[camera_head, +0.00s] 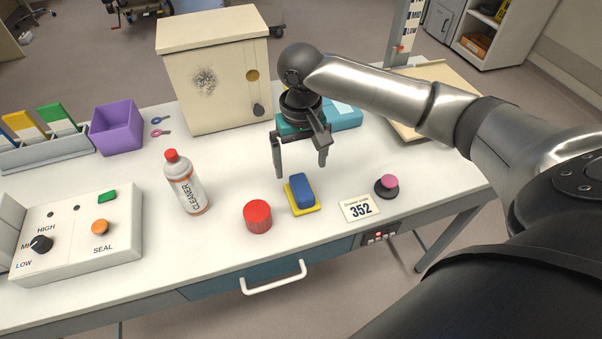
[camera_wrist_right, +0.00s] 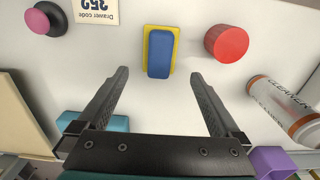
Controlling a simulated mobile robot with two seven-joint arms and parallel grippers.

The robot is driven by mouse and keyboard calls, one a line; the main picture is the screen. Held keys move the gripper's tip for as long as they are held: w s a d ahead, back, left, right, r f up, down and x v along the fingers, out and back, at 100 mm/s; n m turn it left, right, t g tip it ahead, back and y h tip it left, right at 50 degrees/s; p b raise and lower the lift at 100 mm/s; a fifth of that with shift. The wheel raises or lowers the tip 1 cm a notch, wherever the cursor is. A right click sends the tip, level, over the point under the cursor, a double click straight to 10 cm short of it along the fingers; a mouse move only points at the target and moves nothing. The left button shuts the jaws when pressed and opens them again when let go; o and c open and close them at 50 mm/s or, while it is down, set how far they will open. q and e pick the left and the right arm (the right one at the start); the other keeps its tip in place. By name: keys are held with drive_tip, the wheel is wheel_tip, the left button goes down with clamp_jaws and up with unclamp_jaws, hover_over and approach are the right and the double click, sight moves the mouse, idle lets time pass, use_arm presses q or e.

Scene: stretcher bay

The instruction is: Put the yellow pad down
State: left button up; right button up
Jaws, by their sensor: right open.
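The yellow pad (camera_head: 315,208) lies flat on the white table, with a blue block (camera_head: 302,188) on top that covers most of it. In the right wrist view the yellow pad (camera_wrist_right: 147,48) shows as a thin border around the blue block (camera_wrist_right: 160,54). My right gripper (camera_head: 300,168) is open and empty, above the table a little behind the pad. Its two fingers (camera_wrist_right: 157,85) point toward the pad and touch nothing. My left gripper is not in view.
A red cylinder (camera_head: 257,217) stands left of the pad, and a cleaner bottle (camera_head: 185,184) farther left. A drawer code card (camera_head: 360,208) and a pink knob (camera_head: 388,184) are to the right. A cream cabinet (camera_head: 213,85) stands behind. A control box (camera_head: 75,240) is at left.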

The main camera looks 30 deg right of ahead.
sight(301, 184)
drive_tip(key=shift+r, duration=1.7)
drive_tip(key=shift+f, duration=0.1)
